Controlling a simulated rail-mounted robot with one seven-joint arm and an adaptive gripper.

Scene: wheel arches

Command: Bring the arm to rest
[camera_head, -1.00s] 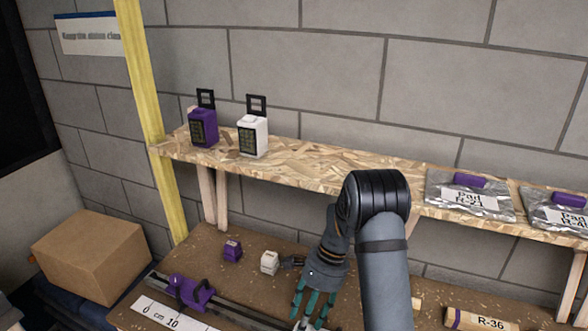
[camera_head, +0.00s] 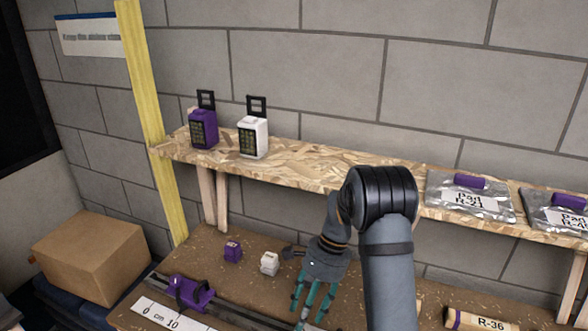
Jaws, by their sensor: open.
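My gripper (camera_head: 314,303) hangs low over the brown workbench (camera_head: 218,283), in front of the wooden shelf. Its teal fingers point down and are apart, with nothing seen between them. Their tips run close to the lower edge of the picture, so I cannot tell whether they touch the bench. My arm comes up from the bottom right and bends at a black joint in front of the shelf edge. A small white block (camera_head: 269,263) stands on the bench to the left of my gripper, apart from it. A small purple block (camera_head: 233,251) stands further left.
The chipboard shelf (camera_head: 310,165) carries a purple device (camera_head: 203,128), a white device (camera_head: 253,137) and silver pad packs (camera_head: 470,198) at right. A rail with a purple slider (camera_head: 190,293) and a ruler (camera_head: 170,316) lie at front left. A roll marked R-36 (camera_head: 478,320) lies at right.

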